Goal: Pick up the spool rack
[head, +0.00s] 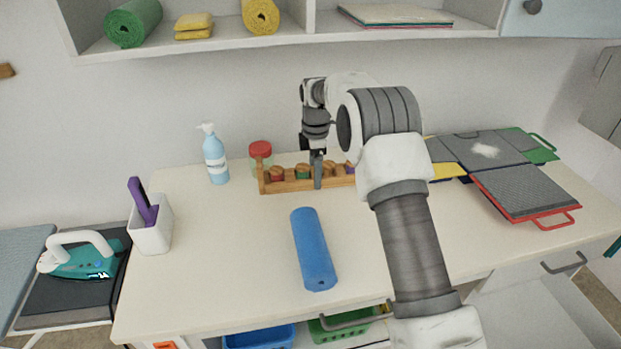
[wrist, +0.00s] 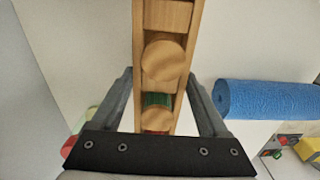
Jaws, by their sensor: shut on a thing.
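The spool rack (head: 287,187) is a long, low wooden rack holding several coloured spools, at the back of the white worktop. My gripper (head: 318,183) reaches down onto it from above, near its middle. In the wrist view the rack (wrist: 197,28) runs up the picture between my two fingers (wrist: 162,85), one on each side. The gripper is shut on the rack. The rack's right part is hidden behind my arm in the head view. It looks level and at worktop height; I cannot tell whether it touches the surface.
A jar with a red lid (head: 260,150) stands close behind the rack's left end. A blue pump bottle (head: 215,156) is further left. A blue roll (head: 312,248) lies in front. Dark mats (head: 525,190) lie at right. A shelf (head: 230,42) overhangs the back.

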